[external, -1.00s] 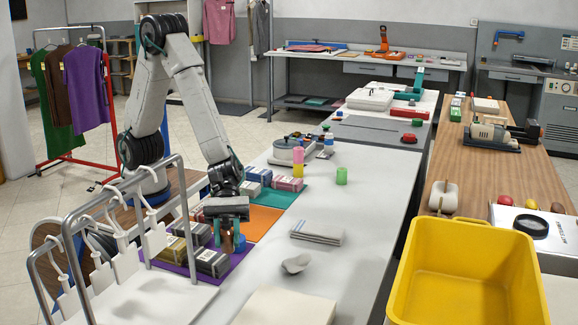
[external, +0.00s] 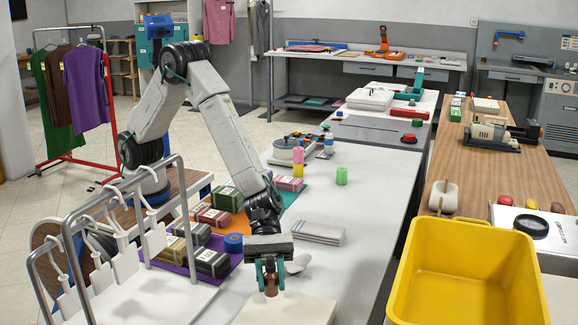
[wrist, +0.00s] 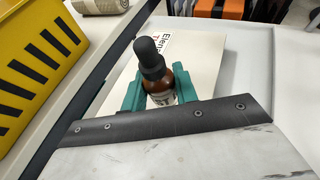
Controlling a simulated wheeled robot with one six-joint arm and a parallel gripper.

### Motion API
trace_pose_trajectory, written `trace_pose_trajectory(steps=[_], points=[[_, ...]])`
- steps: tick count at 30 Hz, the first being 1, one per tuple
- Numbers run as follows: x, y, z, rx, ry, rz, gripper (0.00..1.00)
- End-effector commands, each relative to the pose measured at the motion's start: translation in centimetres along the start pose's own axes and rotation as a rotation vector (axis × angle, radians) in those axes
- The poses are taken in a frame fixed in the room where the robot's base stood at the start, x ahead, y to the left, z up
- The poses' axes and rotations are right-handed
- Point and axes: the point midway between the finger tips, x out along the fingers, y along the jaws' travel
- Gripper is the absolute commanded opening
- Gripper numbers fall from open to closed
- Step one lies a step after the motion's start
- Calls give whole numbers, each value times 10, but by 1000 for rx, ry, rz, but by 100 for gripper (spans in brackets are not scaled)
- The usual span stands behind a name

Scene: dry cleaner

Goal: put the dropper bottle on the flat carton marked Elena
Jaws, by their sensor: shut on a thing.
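My gripper (external: 269,273) is shut on the dropper bottle (external: 271,286), an amber bottle with a black dropper cap. In the wrist view the dropper bottle (wrist: 152,68) stands between the teal fingers (wrist: 153,88), its cap pointing toward the camera. The flat carton (external: 300,308) is cream white and lies at the near end of the white table. The wrist view shows the carton (wrist: 205,60) behind the bottle, with "Elen" printed on it, partly hidden by the bottle. The bottle is over the carton; I cannot tell whether its base touches it.
A yellow tub (external: 465,275) stands to the right. A blue tape roll (external: 233,242) and several packs sit on coloured mats to the left. A metal rack (external: 120,240) stands at the near left.

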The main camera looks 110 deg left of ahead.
Motion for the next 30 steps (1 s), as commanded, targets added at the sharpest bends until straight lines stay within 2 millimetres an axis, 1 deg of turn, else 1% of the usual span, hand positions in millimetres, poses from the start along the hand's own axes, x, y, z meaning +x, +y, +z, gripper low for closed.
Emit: trace_pose_trajectory(steps=[3, 6, 10, 21, 22, 23, 24, 30], points=[[8, 6, 2, 0, -1, 0, 6], [14, 5, -15, -4, 3, -1, 6], [20, 5, -30, -3, 0, -1, 6], [21, 5, -34, 0, -1, 0, 6], [21, 5, -33, 0, -1, 0, 37], [21, 5, -33, 0, -1, 0, 46], [21, 5, -33, 0, -1, 0, 51], [21, 5, -33, 0, -1, 0, 51]])
